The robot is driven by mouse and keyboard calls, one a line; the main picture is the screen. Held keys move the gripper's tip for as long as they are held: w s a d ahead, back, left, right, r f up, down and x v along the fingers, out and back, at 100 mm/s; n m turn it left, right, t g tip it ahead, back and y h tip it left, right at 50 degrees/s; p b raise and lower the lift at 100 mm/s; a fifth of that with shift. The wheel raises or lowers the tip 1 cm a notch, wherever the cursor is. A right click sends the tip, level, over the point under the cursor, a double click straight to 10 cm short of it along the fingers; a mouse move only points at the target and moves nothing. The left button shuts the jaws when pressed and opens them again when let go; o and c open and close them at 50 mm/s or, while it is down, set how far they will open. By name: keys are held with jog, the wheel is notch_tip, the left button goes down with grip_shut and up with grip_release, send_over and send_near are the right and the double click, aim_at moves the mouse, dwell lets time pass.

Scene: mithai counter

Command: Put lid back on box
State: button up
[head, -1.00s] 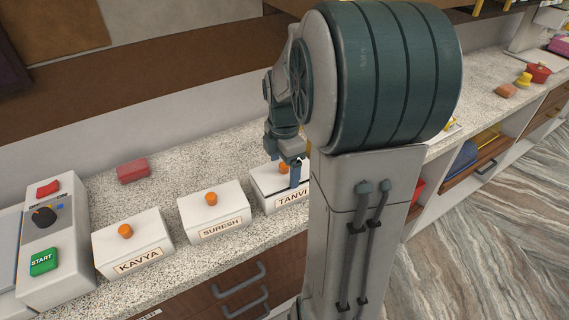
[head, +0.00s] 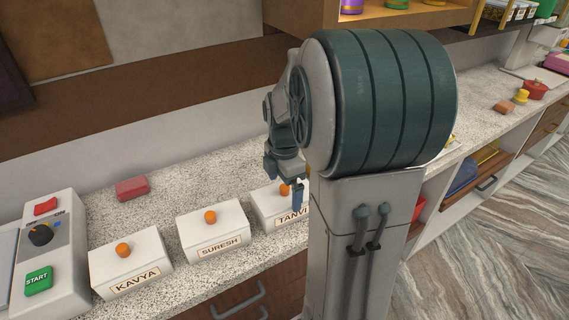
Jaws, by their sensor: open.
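Three white boxes with orange knobs stand in a row on the speckled counter. They are the KAVYA box (head: 130,266), the SURESH box (head: 215,232) and the TANVI box (head: 272,206), whose label is partly hidden by my arm. Each looks covered by a white lid with its orange knob on top; the TANVI knob (head: 284,190) shows beside my gripper. My gripper (head: 285,188) is open and sits above or beside the TANVI box. My arm hides much of the jaws and the box's right side, so I cannot tell whether they touch.
A control panel (head: 50,245) with a green START button stands at the left. A red block (head: 131,188) lies behind the boxes. A red pot (head: 535,90) and small blocks are at the far right. Shelves (head: 410,16) hang above the counter.

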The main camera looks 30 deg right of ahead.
aim_at(284, 186)
notch_tip(284, 186, up, 12)
jog(key=s+a+f+m+t, duration=0.3)
jog(key=s+a+f+m, duration=0.3)
jog(key=s+a+m, duration=0.6)
jog(key=shift+s+f+m, duration=0.15)
jog(key=shift+s+m, duration=0.1)
jog(key=shift+m, duration=2.65)
